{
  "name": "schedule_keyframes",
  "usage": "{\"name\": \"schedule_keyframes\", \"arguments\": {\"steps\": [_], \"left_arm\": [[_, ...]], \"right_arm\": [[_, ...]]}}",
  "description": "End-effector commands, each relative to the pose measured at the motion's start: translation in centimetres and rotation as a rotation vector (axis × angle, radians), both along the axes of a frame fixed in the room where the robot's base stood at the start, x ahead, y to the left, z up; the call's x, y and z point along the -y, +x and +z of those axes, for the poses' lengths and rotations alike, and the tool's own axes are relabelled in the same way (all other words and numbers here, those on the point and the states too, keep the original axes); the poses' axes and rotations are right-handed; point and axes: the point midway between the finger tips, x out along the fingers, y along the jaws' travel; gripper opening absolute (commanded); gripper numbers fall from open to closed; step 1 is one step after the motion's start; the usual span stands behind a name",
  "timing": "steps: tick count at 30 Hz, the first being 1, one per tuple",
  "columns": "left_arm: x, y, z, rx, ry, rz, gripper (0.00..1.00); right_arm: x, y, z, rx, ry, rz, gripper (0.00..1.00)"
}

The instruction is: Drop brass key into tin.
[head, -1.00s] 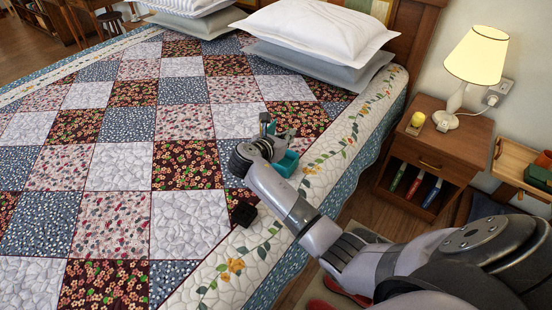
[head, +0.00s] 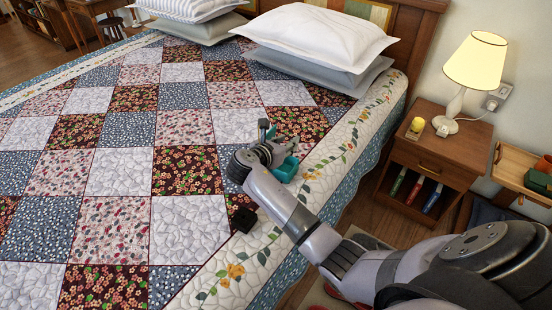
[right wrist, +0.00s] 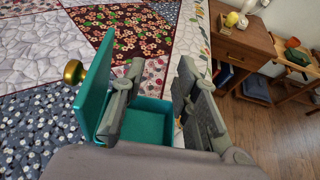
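A teal tin (head: 287,170) rests on the patchwork quilt near the bed's right side, its lid (right wrist: 95,85) standing open with a round brass knob (right wrist: 73,71). My right gripper (head: 272,150) is at the tin. In the right wrist view its fingers (right wrist: 163,100) are spread apart over the tin's open box (right wrist: 147,122), with the lid just left of the left finger. I see nothing between the fingers. Whether a finger touches the tin I cannot tell. I see no brass key; part of the tin's inside is hidden by the gripper. My left gripper is out of view.
Pillows (head: 318,35) lie at the headboard. A wooden nightstand (head: 432,165) with a lit lamp (head: 476,60) stands right of the bed. The quilt's left side is clear.

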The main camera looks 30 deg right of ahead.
Motion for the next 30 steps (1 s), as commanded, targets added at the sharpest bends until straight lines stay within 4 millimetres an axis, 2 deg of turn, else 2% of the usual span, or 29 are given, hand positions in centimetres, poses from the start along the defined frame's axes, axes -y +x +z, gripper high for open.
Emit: {"name": "schedule_keyframes", "arguments": {"steps": [15, 21, 30], "left_arm": [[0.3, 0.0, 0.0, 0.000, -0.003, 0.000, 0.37], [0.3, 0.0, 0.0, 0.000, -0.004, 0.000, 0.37], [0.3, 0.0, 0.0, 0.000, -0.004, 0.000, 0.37]], "right_arm": [[-8.1, -4.2, 3.7, 0.003, 0.002, 0.003, 0.28], [-9.2, -4.9, 4.3, 0.001, 0.001, 0.001, 0.28], [-9.3, -4.9, 4.4, 0.001, 0.001, 0.001, 0.28]]}}
